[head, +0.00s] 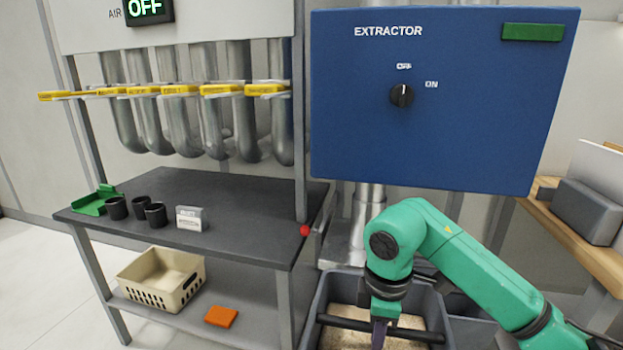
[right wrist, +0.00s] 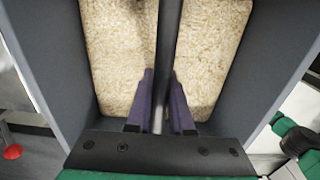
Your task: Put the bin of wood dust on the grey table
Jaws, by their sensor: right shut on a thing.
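The bin of wood dust (head: 319,303) is a dark grey open box at the bottom centre of the head view, under the blue extractor. Pale wood dust fills it, and a dark bar handle crosses its top. My right gripper (head: 379,335) reaches down over the bin. In the right wrist view its purple fingers (right wrist: 161,95) are shut on the bar, with wood dust (right wrist: 215,50) on both sides. The grey table (head: 245,205) stands to the left, with a dark grey top. My left gripper is not in view.
Black cups (head: 117,208), a green holder (head: 92,200) and a small white card (head: 189,218) sit on the table's left and front. Its right half is clear. A cream basket (head: 160,278) and orange block (head: 221,316) lie on the lower shelf. A red knob (head: 305,230) is at the table's right edge.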

